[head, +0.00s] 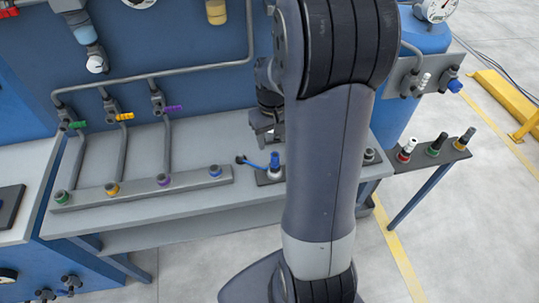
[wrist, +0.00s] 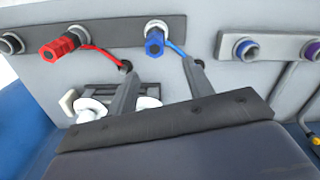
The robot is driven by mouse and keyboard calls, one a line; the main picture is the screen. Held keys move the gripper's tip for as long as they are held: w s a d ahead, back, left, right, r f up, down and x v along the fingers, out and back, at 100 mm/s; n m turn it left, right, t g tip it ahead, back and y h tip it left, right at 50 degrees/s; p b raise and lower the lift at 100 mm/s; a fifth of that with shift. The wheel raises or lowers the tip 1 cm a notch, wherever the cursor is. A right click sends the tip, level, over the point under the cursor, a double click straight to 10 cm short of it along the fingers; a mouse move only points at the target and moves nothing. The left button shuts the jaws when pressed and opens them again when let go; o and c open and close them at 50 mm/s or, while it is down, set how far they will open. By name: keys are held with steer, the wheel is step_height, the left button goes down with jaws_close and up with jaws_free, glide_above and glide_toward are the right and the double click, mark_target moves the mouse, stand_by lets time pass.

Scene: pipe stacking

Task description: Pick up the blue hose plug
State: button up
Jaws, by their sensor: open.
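The blue hose plug (head: 274,159) stands on a small plate on the grey bench, with a short blue hose running off to its left. In the wrist view the blue hose plug (wrist: 154,42) sits in a light collar on a dark strip, its blue hose curving right. My gripper (head: 267,133) is above the bench, close over the plug. In the wrist view my gripper (wrist: 159,68) is open, its two fingers apart and empty. The plug shows beyond the fingertips, roughly between them. I cannot tell whether either finger touches the hose.
A red plug (wrist: 60,47) with a red hose sits beside the blue one; my arm hides it in the head view. A socket strip (head: 140,190) lies left on the bench. A side shelf (head: 420,160) at right holds several ringed fittings. Pipes with coloured valve handles stand behind.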

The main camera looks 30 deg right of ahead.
mark_target(275, 155)
step_height(275, 155, down, 4)
steer(key=shift+s+r, duration=0.1)
steer(key=shift+r, duration=0.15)
steer(key=shift+s+f, duration=0.25)
steer(key=shift+f, duration=0.3)
steer(key=shift+s+d+f+p, duration=0.15)
steer(key=shift+f+p, duration=0.15)
steer(key=shift+f, duration=0.8)
steer(key=shift+s+d+f+p, duration=0.15)
steer(key=shift+f+p, duration=0.15)
steer(key=shift+f, duration=0.8)
steer(key=shift+a, duration=0.1)
steer(key=shift+c, duration=0.2)
jaws_close()
